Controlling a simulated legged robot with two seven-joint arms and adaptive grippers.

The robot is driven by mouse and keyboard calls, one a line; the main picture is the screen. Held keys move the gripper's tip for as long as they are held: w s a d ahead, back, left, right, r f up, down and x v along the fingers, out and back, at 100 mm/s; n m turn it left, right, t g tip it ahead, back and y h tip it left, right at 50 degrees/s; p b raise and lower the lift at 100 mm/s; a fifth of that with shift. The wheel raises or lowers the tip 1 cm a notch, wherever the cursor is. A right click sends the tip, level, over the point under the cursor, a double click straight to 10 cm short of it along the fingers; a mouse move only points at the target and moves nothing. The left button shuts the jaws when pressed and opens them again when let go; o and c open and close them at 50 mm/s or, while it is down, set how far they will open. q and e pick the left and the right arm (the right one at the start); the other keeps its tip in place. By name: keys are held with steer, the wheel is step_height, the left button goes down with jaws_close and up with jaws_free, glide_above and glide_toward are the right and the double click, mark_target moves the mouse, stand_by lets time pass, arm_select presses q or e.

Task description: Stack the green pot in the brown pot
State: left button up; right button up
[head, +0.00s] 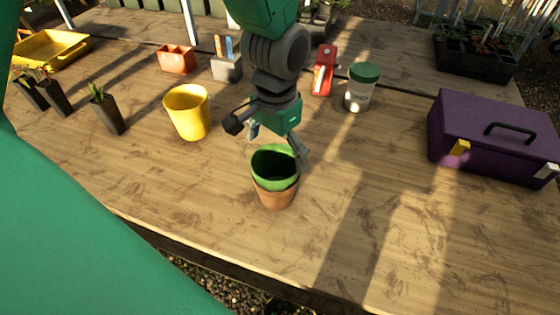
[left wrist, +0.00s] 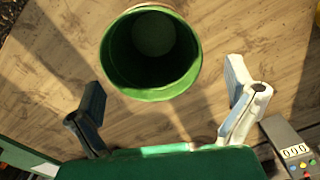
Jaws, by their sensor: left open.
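The green pot (head: 275,165) sits inside the brown terracotta pot (head: 275,196), upright, with its upper part and rim standing above the brown rim. My left gripper (head: 277,141) is open at the far side of the pots, its fingers spread and holding nothing. In the left wrist view, the open mouth of the green pot (left wrist: 118,62) shows ahead of the spread fingers (left wrist: 166,88), apart from them. My right gripper is not in view.
A yellow pot (head: 187,112) stands left of the gripper. A green-lidded jar (head: 360,90), a red tool (head: 324,72) and a purple toolbox (head: 480,135) are to the right. Black seedling pots (head: 106,112) stand at left. The table front is clear.

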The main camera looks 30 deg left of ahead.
arm_select(q)
step_height(320, 180, up, 8)
steer(key=shift+d+p, duration=0.15)
steer(key=shift+p, duration=0.3)
steer(key=shift+f, duration=0.15)
